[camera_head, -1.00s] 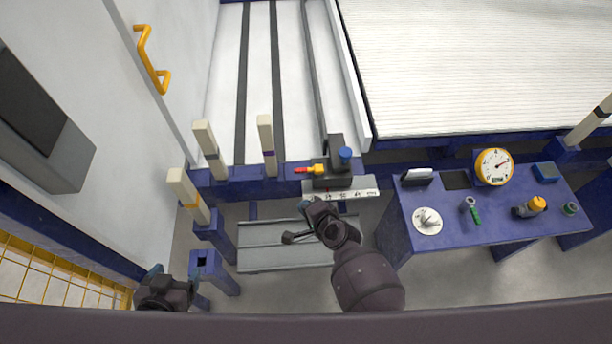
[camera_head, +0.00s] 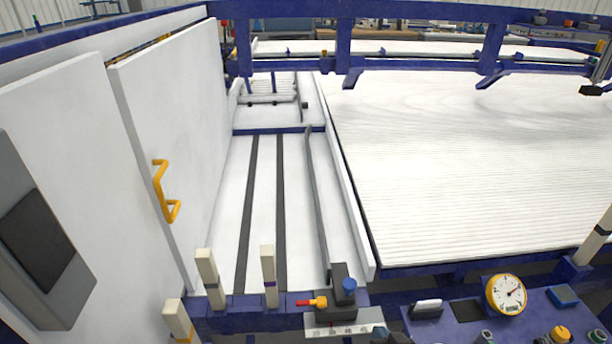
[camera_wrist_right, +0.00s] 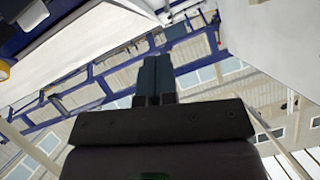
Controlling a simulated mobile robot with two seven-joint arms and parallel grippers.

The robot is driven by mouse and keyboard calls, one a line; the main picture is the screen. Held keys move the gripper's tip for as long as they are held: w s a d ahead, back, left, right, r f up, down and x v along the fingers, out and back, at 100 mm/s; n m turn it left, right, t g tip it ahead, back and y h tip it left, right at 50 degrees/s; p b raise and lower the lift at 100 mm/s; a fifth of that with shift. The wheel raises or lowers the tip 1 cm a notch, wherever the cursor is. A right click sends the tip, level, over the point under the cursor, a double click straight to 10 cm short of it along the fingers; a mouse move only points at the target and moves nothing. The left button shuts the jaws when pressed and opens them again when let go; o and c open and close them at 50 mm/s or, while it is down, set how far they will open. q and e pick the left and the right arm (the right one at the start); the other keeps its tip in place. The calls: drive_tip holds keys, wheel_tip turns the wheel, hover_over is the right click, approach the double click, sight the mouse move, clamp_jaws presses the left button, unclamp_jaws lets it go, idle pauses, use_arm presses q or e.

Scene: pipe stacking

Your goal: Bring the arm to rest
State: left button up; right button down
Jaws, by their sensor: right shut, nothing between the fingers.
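My right gripper shows in the right wrist view (camera_wrist_right: 154,80), with its two dark fingers pressed together and nothing between them. It points up, away from the workspace, with a ceiling and windows behind it. In the head view only a small dark part of my right arm shows at the bottom edge, right of the white scale plate (camera_head: 345,329). My left gripper is out of the head view. No pipe is in either gripper's visible area.
Several cream posts (camera_head: 210,278) stand at the front left. A blue bench (camera_head: 470,333) at the lower right carries a yellow gauge (camera_head: 506,294). A white cabinet door with a yellow handle (camera_head: 163,190) stands left. A ribbed white bed (camera_head: 480,160) fills the right.

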drive_tip(key=s+d+n+h, duration=0.1)
drive_tip(key=s+d, duration=0.4)
drive_tip(key=s, duration=0.3)
drive_tip(key=s+d+n+g+h, duration=0.1)
drive_tip(key=s+d, duration=0.5)
drive_tip(key=s, duration=0.2)
drive_tip(key=shift+s+f+g+h, duration=0.15)
drive_tip(key=shift+s+g+h, duration=0.15)
drive_tip(key=shift+h, duration=0.1)
drive_tip(key=shift+w, duration=0.1)
